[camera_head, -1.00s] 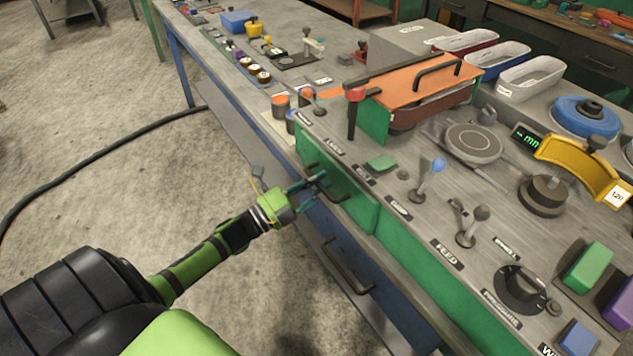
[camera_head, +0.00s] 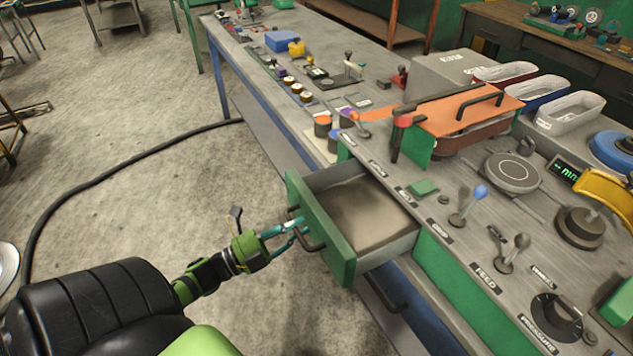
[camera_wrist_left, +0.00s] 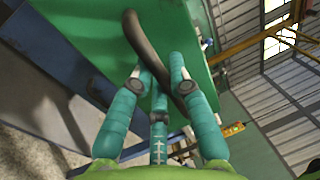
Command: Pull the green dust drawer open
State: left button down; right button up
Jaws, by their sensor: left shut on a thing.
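The green dust drawer (camera_head: 320,231) stands pulled out from the front of the workbench. Its grey inside (camera_head: 362,214) shows and holds a layer of brown dust. My left gripper (camera_head: 296,226) is at the drawer's front, shut on its dark bar handle (camera_head: 309,238). In the left wrist view the teal fingers (camera_wrist_left: 160,85) close around the dark handle (camera_wrist_left: 150,55), with the green drawer front (camera_wrist_left: 95,40) behind it. My right gripper is not in view.
The bench top carries an orange-lidded box (camera_head: 468,117), a blue-knobbed lever (camera_head: 470,203) and a green button (camera_head: 423,187). A lower dark handle (camera_head: 385,290) sits below the drawer. A black cable (camera_head: 110,170) lies on the open concrete floor at left.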

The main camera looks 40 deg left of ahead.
pick_arm(q)
jog(key=v, duration=0.3)
jog(key=shift+s+r, duration=0.1)
jog(key=shift+r, duration=0.2)
jog(key=c, duration=1.2)
grip_release()
jog(key=shift+o, duration=0.2)
jog(key=v, duration=1.2)
jog(key=shift+a, duration=0.1)
